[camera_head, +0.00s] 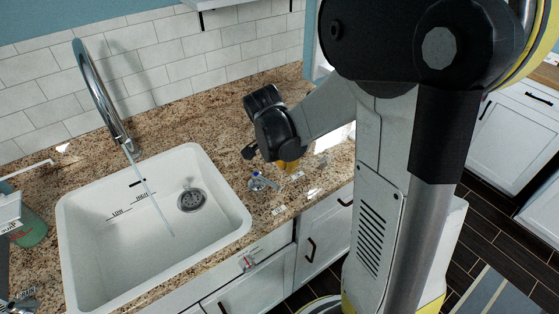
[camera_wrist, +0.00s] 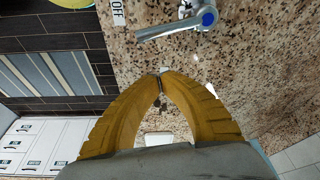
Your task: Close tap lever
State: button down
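The tap lever (camera_head: 262,181) is a small metal handle with a blue cap on the granite counter, right of the sink. In the wrist view the lever (camera_wrist: 170,29) lies beyond my fingertips, its arm pointing left toward a label reading OFF (camera_wrist: 117,12). A tall chrome faucet (camera_head: 97,92) stands behind the sink, and a thin water stream (camera_head: 153,197) runs from it into the basin. My gripper (camera_head: 288,166) is above the counter, just right of the lever. In the wrist view its yellow fingers (camera_wrist: 160,76) meet at the tips, empty and apart from the lever.
The white sink (camera_head: 240,217) with its drain is left of the lever. Several small white labels lie on the counter (camera_head: 190,117) around the lever. A green container (camera_head: 30,232) stands at far left. White cabinets (camera_head: 322,240) are below the counter edge. A tiled wall is behind.

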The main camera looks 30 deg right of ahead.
aim_at(266, 183)
jog(key=b+x, duration=0.1)
jog(key=x, duration=0.3)
jog(key=shift+f, duration=0.15)
jog(key=a, duration=0.3)
jog(key=shift+s+r+b, duration=0.3)
jog(key=shift+s+b, duration=0.05)
jog(key=shift+s, duration=0.05)
jog(key=shift+a+r, duration=0.1)
jog(key=shift+a, duration=0.3)
jog(key=shift+s, duration=0.1)
jog(key=shift+s+a, duration=0.2)
jog(key=shift+a, duration=0.25)
jog(key=shift+s+a, duration=0.25)
jog(key=shift+a, duration=0.25)
jog(key=shift+d, duration=0.1)
